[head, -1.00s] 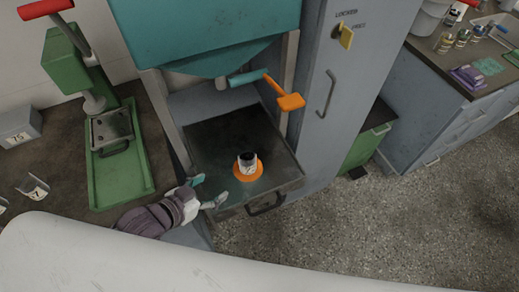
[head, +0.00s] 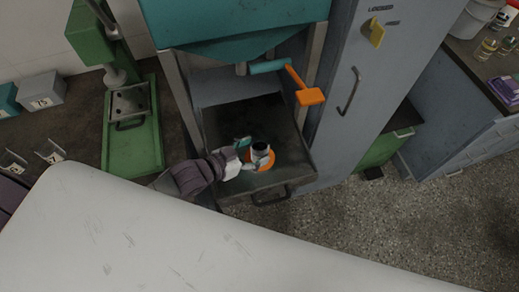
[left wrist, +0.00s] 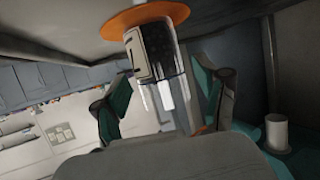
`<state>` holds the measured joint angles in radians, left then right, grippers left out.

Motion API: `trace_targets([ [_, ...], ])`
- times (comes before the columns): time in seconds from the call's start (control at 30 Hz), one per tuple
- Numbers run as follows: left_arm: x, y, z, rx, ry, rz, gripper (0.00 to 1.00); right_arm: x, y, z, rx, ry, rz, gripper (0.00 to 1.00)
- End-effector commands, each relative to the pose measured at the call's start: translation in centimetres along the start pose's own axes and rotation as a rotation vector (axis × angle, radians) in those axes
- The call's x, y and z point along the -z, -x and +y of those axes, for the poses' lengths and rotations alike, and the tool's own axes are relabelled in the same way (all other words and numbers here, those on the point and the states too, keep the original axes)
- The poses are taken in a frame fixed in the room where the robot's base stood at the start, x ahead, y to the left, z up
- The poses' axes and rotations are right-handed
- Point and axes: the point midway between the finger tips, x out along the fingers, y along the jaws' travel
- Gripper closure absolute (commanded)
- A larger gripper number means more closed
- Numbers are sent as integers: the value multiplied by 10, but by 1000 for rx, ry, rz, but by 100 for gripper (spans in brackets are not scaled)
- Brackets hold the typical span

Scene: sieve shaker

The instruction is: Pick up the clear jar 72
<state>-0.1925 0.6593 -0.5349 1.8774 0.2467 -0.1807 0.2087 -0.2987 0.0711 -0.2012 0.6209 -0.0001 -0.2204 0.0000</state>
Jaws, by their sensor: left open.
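The clear jar (head: 260,150) has dark contents and a white label whose number I cannot read. It stands upright on an orange disc (head: 268,166) on the dark metal tray (head: 290,150) under the teal hopper. My left gripper (head: 248,155) is open and comes in from the left, with its fingertips close to the jar. In the left wrist view the jar (left wrist: 150,55) appears ahead, between the two teal-padded fingers of the left gripper (left wrist: 160,95). I cannot tell whether the fingers touch it. My right gripper is not in view.
The teal hopper (head: 235,20) hangs over the tray, with an orange-handled lever (head: 308,95) at its right. A green press (head: 132,150) stands to the left, with labelled boxes (head: 42,90) beyond it. A grey locker (head: 375,70) stands right of the tray.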

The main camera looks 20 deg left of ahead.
Motion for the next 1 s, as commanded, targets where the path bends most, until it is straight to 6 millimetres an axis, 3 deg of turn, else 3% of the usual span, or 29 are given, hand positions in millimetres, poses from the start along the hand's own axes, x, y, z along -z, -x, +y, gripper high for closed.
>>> trace_targets([
  [0.3, 1, -45, 0, 0, 1, 2, 27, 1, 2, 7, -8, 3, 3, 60],
  [0.57, 1, -48, 0, -1, 0, 1, 27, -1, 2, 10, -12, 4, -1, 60],
  [1.0, 1, -48, 0, -1, 0, 2, 97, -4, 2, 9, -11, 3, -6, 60],
])
